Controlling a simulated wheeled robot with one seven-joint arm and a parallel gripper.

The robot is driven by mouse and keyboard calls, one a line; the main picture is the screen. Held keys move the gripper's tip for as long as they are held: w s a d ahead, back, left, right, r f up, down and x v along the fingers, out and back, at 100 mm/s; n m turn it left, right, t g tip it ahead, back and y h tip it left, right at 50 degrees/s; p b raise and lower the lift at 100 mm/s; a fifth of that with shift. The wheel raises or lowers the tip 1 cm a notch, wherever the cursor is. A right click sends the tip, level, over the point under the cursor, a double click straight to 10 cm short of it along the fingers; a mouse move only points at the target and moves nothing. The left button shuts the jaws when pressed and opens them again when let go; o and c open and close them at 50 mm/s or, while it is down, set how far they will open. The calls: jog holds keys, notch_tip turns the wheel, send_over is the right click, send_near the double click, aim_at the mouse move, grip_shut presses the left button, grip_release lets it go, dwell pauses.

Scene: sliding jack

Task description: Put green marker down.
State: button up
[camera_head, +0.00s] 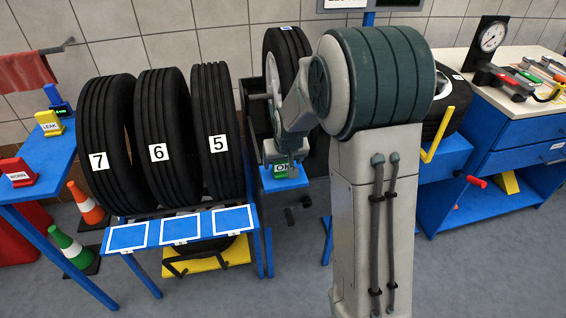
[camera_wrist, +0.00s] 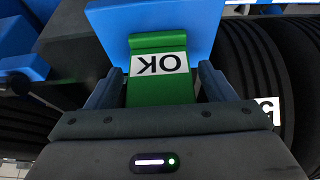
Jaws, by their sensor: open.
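The green marker (camera_wrist: 160,92) with a white OK label sits at a small blue plate (camera_wrist: 195,22) in the wrist view. It appears to rest on the plate, but the contact is hidden. In the head view the green marker (camera_head: 281,171) shows at the blue plate (camera_head: 281,185), right of tire 5. My gripper (camera_wrist: 160,73) is open, with one finger on each side of the marker. Small gaps seem to show between the fingers and the marker. In the head view my gripper (camera_head: 284,157) is just above the marker and partly covers it.
Tires 7 (camera_head: 104,145), 6 (camera_head: 168,140) and 5 (camera_head: 216,130) stand on a blue rack left of my gripper. Another tire (camera_head: 284,52) stands behind it. A yellow LEAK marker (camera_head: 49,123) and red WORN marker (camera_head: 18,173) stand on the left blue table.

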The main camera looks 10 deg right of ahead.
jog(key=v, duration=1)
jog(key=s+r+g, duration=0.1)
jog(key=s+g, duration=0.1)
jog(key=s, duration=2.1)
jog(key=shift+s+r, duration=0.25)
jog(key=shift+r, duration=0.1)
jog(key=shift+a+p, duration=0.1)
jog(key=shift+p, duration=0.2)
jog(key=p+v, duration=0.2)
jog(key=w+p+v, duration=0.1)
jog(key=p+v, duration=0.1)
jog(key=v, duration=0.1)
jog(key=shift+w+r+p, duration=0.1)
jog(key=shift+r+p, duration=0.1)
jog(key=shift+p, duration=0.2)
